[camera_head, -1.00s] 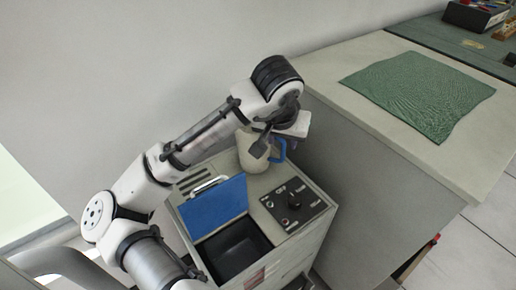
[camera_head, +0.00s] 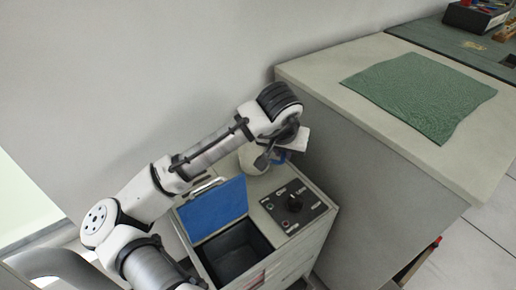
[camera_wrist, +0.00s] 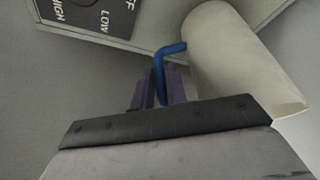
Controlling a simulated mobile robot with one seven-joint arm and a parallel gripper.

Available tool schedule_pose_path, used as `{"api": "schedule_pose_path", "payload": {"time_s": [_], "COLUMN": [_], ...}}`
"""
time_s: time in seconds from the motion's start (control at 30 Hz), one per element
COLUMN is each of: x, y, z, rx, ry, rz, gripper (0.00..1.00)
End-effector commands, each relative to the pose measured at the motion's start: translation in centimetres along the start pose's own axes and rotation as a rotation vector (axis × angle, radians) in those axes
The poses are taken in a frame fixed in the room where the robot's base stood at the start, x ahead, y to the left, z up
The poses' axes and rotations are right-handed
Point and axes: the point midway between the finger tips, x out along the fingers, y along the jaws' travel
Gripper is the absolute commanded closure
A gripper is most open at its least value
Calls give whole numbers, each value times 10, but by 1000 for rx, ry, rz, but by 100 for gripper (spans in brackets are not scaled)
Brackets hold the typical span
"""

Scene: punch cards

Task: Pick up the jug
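The cream jug (camera_head: 252,160) with a blue handle stands on the top of the grey cabinet, at its back, partly hidden by my arm in the head view. My gripper (camera_wrist: 160,88) is at the jug's handle side. In the wrist view the jug body (camera_wrist: 237,58) lies to the right, and the blue handle (camera_wrist: 165,62) runs down between my two purple fingers. The fingers sit close against both sides of the handle and look shut on it. In the head view my wrist hides the fingertips.
The grey cabinet (camera_head: 259,222) has a raised blue lid (camera_head: 217,210), an open dark bin (camera_head: 235,250) and a black control panel (camera_head: 294,208) beside the jug. A taller counter (camera_head: 318,75) with a green cloth (camera_head: 420,95) stands close on the right. A wall is behind.

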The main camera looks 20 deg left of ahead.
Motion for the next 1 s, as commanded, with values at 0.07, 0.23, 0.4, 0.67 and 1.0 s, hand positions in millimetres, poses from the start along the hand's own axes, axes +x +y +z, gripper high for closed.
{"api": "schedule_pose_path", "payload": {"time_s": [0.07,0.23,0.4,0.67,1.0], "x": [0,0,0,0,0], "y": [0,0,0,0,0], "z": [0,0,0,0,0], "rx": [0,0,0,0,0], "ry": [1,1,1,1,1], "rz": [0,0,0,0,0], "gripper": [97,100,100,100,100]}}
